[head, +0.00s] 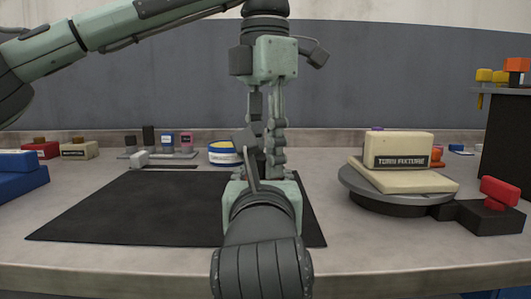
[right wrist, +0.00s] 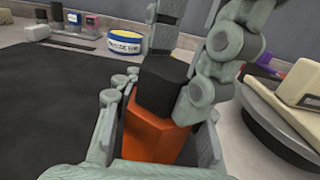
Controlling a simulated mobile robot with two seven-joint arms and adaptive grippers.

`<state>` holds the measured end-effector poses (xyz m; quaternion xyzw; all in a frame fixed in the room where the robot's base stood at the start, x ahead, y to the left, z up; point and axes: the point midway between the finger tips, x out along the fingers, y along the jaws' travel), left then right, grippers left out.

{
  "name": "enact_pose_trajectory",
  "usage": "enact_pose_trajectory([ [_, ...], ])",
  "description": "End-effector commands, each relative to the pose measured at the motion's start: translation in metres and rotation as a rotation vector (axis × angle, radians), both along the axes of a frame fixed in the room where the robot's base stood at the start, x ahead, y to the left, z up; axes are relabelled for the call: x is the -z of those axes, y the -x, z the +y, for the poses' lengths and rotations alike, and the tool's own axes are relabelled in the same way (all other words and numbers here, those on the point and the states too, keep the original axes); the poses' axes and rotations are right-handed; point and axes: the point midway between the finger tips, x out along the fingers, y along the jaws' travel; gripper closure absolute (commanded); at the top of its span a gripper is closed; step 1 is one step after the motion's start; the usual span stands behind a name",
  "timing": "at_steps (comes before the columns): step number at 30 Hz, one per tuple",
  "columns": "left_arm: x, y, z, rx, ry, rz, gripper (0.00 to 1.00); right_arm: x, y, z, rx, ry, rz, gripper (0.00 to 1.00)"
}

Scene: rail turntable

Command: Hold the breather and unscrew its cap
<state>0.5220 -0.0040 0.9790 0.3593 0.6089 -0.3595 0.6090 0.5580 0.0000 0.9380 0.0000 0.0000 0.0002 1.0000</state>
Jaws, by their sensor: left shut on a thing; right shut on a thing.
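The breather's orange body (right wrist: 155,138) stands upright in the right wrist view, with its black cap (right wrist: 163,82) on top. My right gripper (head: 262,184) is shut around the orange body, one finger on each side in the right wrist view. My left gripper (head: 265,150) points straight down from above and is shut on the cap; its fingers also show in the right wrist view (right wrist: 195,62). In the head view the two grippers hide the breather. I cannot tell whether the cap has turned or lifted.
A black mat (head: 130,210) covers the table's middle. A turntable (head: 375,190) bearing a cream fixture block (head: 398,150) stands on the right, near a red-handled black block (head: 490,215). A blue-yellow tin (head: 223,155) stands behind the mat. Blue boxes (head: 20,172) stand on the left.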

Motion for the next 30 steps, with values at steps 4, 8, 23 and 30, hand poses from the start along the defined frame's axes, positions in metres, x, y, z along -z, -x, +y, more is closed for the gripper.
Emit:
enact_pose_trajectory([
  [4, 0.0002, -0.0002, 0.0000, -0.024, 0.000, 0.000, 1.00, 0.0003, 0.0000, -0.0002, 0.001, 0.000, 0.001, 1.00],
  [8, 0.0002, -0.0002, 0.0000, -0.022, 0.000, 0.000, 1.00, 0.0003, 0.0000, -0.0002, 0.001, 0.000, 0.001, 1.00],
  [23, 0.0005, -0.0021, 0.0017, -0.544, 0.000, 0.000, 1.00, 0.0003, 0.0000, -0.0001, 0.000, 0.000, 0.000, 1.00],
  [30, 0.0006, -0.0021, 0.0018, -0.548, 0.000, 0.000, 1.00, 0.0002, 0.0001, -0.0001, 0.000, 0.000, 0.000, 1.00],
])
